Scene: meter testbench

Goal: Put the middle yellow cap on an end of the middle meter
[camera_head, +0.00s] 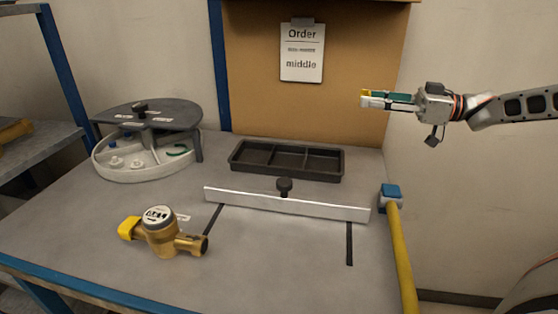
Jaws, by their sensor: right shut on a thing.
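A brass meter (162,240) with a white round dial lies on the front left of the table. A yellow cap (129,228) sits on its left end. Its right end (197,245) shows bare brass and a dark opening. My right gripper (370,99) is high at the upper right, in front of the brown board, well away from the meter. It is shut on a small yellow cap (365,95), of which only a little shows at the fingertips. My left gripper is not in view.
A white rail with a black knob (284,186) crosses the table. Behind it stands an empty-looking black tray (236,158) with compartments. A round parts tray (128,173) under a grey lid is at the back left. An order sheet (302,52) reads "middle".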

